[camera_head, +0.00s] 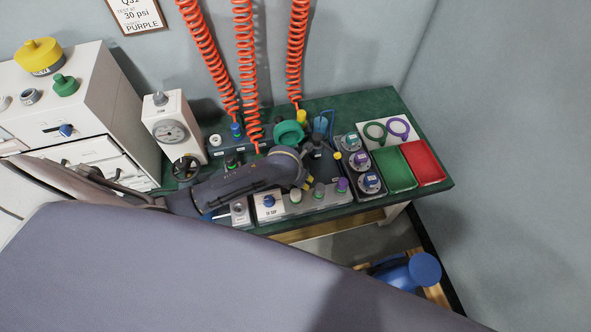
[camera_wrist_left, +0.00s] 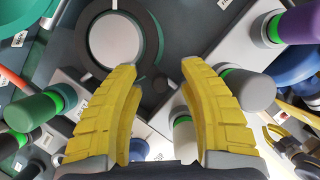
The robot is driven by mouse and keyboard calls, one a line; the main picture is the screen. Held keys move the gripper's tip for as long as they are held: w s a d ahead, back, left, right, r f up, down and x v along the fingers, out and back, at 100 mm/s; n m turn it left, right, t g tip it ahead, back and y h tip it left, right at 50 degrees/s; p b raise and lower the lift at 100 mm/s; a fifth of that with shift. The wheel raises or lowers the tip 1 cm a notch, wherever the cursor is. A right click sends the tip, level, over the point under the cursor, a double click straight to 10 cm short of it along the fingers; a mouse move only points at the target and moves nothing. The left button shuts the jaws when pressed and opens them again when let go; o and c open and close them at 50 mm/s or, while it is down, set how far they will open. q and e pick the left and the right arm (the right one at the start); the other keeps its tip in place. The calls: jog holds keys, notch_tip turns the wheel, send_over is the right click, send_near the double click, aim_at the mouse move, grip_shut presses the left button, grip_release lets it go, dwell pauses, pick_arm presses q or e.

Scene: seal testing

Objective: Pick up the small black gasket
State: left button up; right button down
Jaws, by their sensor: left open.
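My left gripper (camera_head: 308,178) reaches over the green-topped bench in the head view, its tips close above the fixtures. In the left wrist view its yellow fingers (camera_wrist_left: 160,70) are spread apart with nothing held between them. A dark ring (camera_wrist_left: 148,38) surrounds a round grey disc beyond the fingertips in that view; I cannot tell whether it is a loose gasket or part of the fixture. No small black gasket can be made out for certain in the head view, where the gripper and arm cover part of the bench. My right gripper is not in view.
A green tray (camera_head: 394,188) and a red tray (camera_head: 437,176) stand at the bench's right end. Green (camera_head: 371,141) and purple (camera_head: 391,121) rings lie on a white panel behind. Coiled orange hoses (camera_head: 246,70) hang behind. Colour-capped fittings (camera_head: 318,190) line the front.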

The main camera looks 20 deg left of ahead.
pick_arm(q)
jog(key=shift+f, duration=0.1)
jog(key=shift+c, duration=0.2)
grip_shut()
dwell(0.5)
